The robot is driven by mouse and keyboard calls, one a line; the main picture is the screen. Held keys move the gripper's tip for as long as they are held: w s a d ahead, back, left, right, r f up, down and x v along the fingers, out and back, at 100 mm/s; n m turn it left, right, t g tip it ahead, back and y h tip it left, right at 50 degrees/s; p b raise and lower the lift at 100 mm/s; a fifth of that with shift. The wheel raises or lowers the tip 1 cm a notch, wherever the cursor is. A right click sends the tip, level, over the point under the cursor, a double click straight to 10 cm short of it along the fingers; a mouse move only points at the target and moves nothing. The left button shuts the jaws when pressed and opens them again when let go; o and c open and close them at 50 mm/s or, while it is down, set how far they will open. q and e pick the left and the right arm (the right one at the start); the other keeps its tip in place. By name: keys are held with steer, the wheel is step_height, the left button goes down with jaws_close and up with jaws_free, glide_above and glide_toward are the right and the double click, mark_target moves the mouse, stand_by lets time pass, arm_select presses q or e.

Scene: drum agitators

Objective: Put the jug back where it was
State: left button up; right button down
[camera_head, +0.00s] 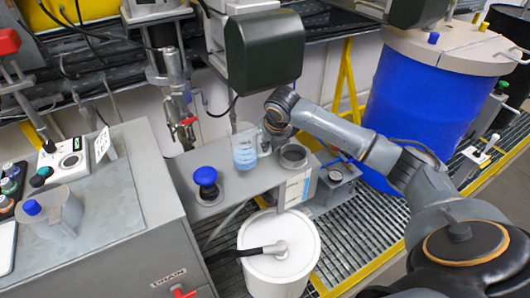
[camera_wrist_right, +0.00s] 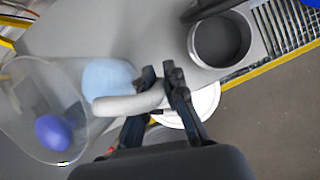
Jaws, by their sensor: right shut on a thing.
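The clear jug (camera_head: 244,152) with pale blue liquid in it is at the grey shelf (camera_head: 232,184), below the dark green box. My right gripper (camera_head: 268,138) is at its right side. In the right wrist view the gripper (camera_wrist_right: 163,88) is shut on the jug's light grey handle (camera_wrist_right: 128,104). The jug's clear wall (camera_wrist_right: 32,98) fills the left of that view. It looks upright in the head view. I cannot tell whether its base touches the shelf. My left gripper is not in view.
A blue knob (camera_head: 206,178) stands left of the jug, and an open grey cup (camera_head: 293,157) stands to its right. The dark green box (camera_head: 264,52) hangs above. A white bucket (camera_head: 278,250) is below the shelf. A blue drum (camera_head: 415,100) stands at right.

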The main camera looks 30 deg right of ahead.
steer(key=w+f, duration=0.2)
steer(key=shift+w+f, duration=0.2)
steer(key=shift+f, duration=0.15)
step_height(320, 180, down, 2)
steer(key=shift+f+p, duration=0.1)
steer(key=shift+p, duration=0.6)
steer(key=shift+d+f, duration=0.1)
steer(key=shift+f, duration=0.35)
steer(key=c, duration=1.4)
jaws_free()
steer(key=b+v, duration=0.1)
steer(key=v, duration=1.1)
